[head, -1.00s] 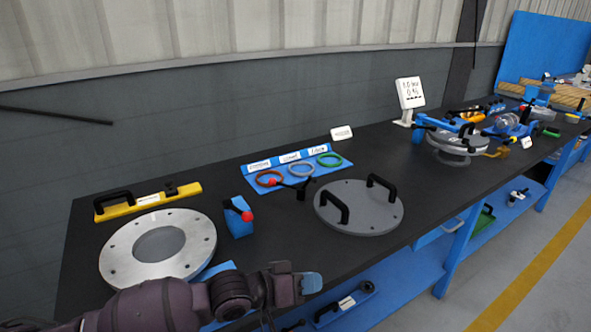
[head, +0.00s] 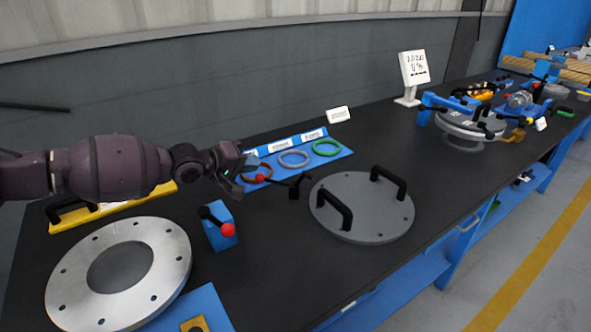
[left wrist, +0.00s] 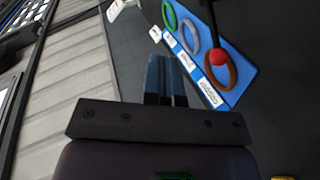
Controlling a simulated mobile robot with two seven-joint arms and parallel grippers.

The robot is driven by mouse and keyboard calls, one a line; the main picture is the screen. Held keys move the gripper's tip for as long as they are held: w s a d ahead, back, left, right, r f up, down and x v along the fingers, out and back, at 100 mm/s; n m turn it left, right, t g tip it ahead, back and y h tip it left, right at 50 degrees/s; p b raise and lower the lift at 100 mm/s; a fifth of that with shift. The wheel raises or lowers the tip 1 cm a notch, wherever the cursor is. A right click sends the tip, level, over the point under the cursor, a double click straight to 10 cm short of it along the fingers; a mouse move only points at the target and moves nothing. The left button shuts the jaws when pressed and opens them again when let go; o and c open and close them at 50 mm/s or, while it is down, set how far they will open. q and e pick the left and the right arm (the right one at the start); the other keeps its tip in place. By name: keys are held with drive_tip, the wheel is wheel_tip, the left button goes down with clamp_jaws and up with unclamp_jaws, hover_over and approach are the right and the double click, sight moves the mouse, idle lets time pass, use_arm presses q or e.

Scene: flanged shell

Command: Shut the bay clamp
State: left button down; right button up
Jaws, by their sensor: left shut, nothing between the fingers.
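A blue clamp block (head: 221,236) with a black lever and red ball knob stands beside the flanged ring. A second black lever with a red ball (head: 260,178) sits at the ring board; its ball also shows in the left wrist view (left wrist: 219,57), over the brown ring. I cannot tell which is the bay clamp. My left gripper (head: 245,164) is shut and empty, above the table near the board's left end, a little left of the second red ball. Its shut fingers show in the left wrist view (left wrist: 166,80). My right gripper is not in view.
The silver flanged ring (head: 166,262) lies at the front left. A grey cover with two black handles (head: 375,218) lies right of the levers. The blue board (head: 335,154) holds colored rings. A yellow bar (head: 90,214) lies behind the ring. A white display (head: 414,68) stands farther back.

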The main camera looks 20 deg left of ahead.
sight(305, 170)
use_arm(q)
drive_tip(key=shift+y, duration=0.3)
drive_tip(key=w+d+f, duration=0.1)
drive_tip(key=w+d, duration=0.1)
drive_tip(key=d, duration=0.1)
drive_tip(key=w+d+f, duration=0.2)
drive_tip(key=w+d, duration=0.1)
drive_tip(key=w+d+f, duration=0.2)
drive_tip(key=w+d, duration=0.1)
drive_tip(key=shift+w+d+f, duration=0.1)
drive_tip(key=shift+w+f, duration=0.05)
drive_tip(key=shift+f, duration=0.05)
idle(0.9)
